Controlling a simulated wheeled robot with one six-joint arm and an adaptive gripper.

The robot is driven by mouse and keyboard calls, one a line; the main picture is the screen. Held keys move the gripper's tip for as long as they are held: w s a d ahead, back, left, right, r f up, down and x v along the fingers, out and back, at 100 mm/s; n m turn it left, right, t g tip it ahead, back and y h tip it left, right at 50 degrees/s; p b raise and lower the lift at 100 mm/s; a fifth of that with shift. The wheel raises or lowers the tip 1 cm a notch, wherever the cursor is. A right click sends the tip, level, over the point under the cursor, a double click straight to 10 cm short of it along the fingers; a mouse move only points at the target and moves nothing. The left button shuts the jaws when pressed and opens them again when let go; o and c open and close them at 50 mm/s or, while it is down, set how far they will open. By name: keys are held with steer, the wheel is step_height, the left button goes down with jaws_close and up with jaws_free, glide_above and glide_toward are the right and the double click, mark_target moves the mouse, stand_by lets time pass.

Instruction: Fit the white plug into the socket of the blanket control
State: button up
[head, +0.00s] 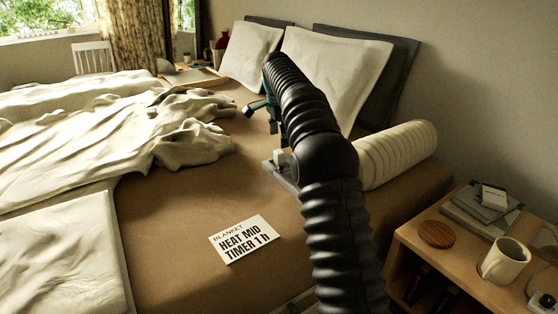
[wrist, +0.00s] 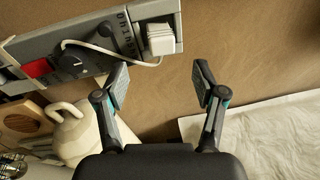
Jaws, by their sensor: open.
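The blanket control (wrist: 100,42) is a grey box with a black knob, a red switch and lettering, at the upper left of the wrist view. The white plug (wrist: 160,38) is ribbed and sits at the control's right end; its white cord loops back over the control. I cannot tell how deep it sits in the socket, which is hidden. In the head view, the control (head: 280,177) and plug (head: 283,160) lie on the bed, partly behind my arm. My gripper (wrist: 160,84) is open and empty, its fingers apart, below the plug in the wrist view; it also shows in the head view (head: 257,112).
The brown bed sheet (head: 175,230) is clear around a printed card (head: 241,239). Rumpled bedding (head: 130,125) lies left, pillows (head: 335,70) behind, and a cream bolster (head: 397,152) right of the control. A bedside table (head: 440,262) holds a mug (head: 504,260) and a round wooden coaster (head: 436,233).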

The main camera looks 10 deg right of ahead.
mark_target(279, 152)
steer(key=shift+w+f+b, duration=0.2)
steer(key=shift+f, duration=1.05)
steer(key=shift+w+f+b, duration=0.15)
steer(key=shift+w+f, duration=0.1)
steer(key=shift+f, duration=0.95)
steer(key=shift+w+f+b, duration=0.2)
steer(key=shift+f, duration=1.05)
steer(key=shift+c, duration=0.5)
jaws_close()
